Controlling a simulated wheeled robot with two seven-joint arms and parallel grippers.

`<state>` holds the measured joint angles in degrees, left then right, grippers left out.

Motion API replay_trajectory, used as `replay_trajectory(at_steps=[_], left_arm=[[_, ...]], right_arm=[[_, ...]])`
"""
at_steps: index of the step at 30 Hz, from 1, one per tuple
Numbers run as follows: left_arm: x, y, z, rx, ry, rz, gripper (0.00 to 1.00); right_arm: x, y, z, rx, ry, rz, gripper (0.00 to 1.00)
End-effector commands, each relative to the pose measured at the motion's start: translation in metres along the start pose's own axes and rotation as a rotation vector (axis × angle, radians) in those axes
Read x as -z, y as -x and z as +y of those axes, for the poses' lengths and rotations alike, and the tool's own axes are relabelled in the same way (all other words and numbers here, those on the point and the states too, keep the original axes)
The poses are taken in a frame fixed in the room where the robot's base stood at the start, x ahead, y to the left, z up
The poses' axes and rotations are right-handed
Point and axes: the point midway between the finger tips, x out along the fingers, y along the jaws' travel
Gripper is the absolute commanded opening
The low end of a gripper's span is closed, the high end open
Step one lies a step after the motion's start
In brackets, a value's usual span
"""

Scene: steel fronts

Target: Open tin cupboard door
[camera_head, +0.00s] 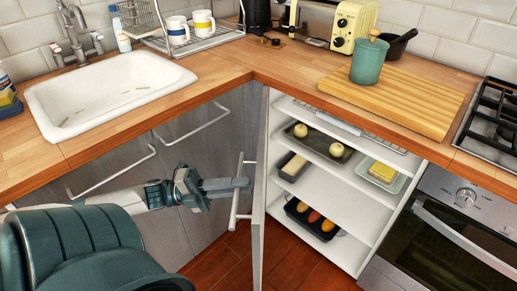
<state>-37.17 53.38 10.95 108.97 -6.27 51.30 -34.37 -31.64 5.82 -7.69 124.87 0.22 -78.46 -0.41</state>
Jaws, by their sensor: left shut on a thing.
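The cupboard door (257,205) stands swung open and is seen nearly edge-on. Its long bar handle (236,205) is on the door's left-facing side. My left gripper (243,185) comes in from the left and is shut on that handle. To the right of the door is the open cupboard, with white shelves (330,205) in view. My right gripper is not in view.
The wooden worktop (235,75) runs above the cupboards, with a white sink (105,92) at left. A cutting board (395,95) carries a green canister (369,61). An oven (440,235) adjoins the cupboard on the right. Red-brown floor (300,265) shows below.

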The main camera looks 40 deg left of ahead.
Motion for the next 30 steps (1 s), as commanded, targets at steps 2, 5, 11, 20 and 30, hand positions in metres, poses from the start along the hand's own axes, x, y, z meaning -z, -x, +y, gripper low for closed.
replay_trajectory(at_steps=[2,5,11,20,30], left_arm=[[-0.0007,0.0072,0.0007,-0.004,0.005,0.013,0.00],[-0.0011,0.0117,-0.0007,-0.003,0.008,0.025,0.00],[-0.0014,0.0140,-0.0016,-0.002,0.008,0.030,0.00],[-0.0015,0.0136,-0.0017,-0.002,0.007,0.029,0.29],[-0.0018,0.0130,-0.0035,-0.001,0.006,0.029,0.29]], right_arm=[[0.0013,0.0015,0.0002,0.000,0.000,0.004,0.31],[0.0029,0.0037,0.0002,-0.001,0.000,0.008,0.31],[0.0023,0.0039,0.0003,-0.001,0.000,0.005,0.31],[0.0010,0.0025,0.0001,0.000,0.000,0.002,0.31],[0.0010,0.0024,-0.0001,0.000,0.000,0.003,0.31]])
